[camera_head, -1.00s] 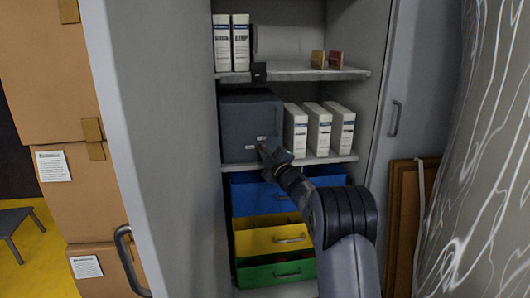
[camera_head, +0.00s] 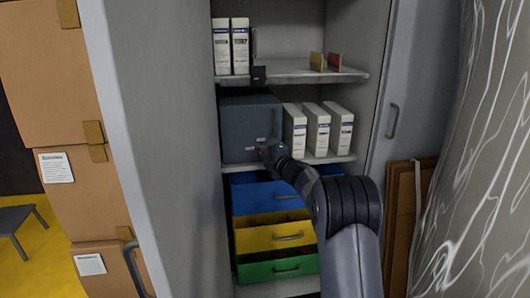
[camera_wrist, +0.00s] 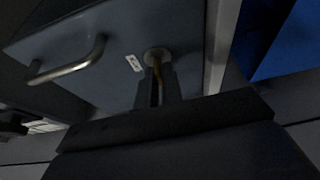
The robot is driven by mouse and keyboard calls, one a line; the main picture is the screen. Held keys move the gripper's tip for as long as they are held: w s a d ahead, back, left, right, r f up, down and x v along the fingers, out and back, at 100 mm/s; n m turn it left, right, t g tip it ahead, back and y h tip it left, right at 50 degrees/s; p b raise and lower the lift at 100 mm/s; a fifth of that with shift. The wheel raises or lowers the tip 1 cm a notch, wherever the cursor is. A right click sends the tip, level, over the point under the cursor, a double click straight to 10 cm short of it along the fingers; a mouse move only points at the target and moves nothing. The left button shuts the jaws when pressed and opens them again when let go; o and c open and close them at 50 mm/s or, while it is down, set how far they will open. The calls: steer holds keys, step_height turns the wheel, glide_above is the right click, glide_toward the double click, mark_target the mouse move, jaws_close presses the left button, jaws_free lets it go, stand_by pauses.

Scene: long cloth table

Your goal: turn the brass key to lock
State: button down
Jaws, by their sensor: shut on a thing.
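A dark grey box (camera_head: 248,118) like a small safe stands on the middle shelf of the cabinet. Its front (camera_wrist: 115,75) shows close in the wrist view, with a metal handle (camera_wrist: 68,64), a small white label and a round lock (camera_wrist: 157,54). The brass key (camera_wrist: 157,78) is at the lock, its bow between my fingers. My gripper (camera_wrist: 158,92) is shut on the key. In the head view my gripper (camera_head: 268,153) is at the lower right of the box front and hides the key and lock.
White binders (camera_head: 318,130) stand right of the box. Above is a shelf (camera_head: 290,72) with more binders. Blue, yellow and green drawers (camera_head: 275,238) sit below. The cabinet's open door (camera_head: 165,130) is at the left, and cardboard boxes (camera_head: 50,100) stand beyond it.

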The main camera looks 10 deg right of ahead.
stand_by(0.3)
steer(key=c, duration=1.6)
jaws_free()
steer(key=shift+s, duration=0.1)
steer(key=v, duration=1)
steer(key=shift+s+p, duration=0.3)
steer(key=x, duration=1)
steer(key=shift+w+b, duration=0.35)
steer(key=shift+w, duration=0.05)
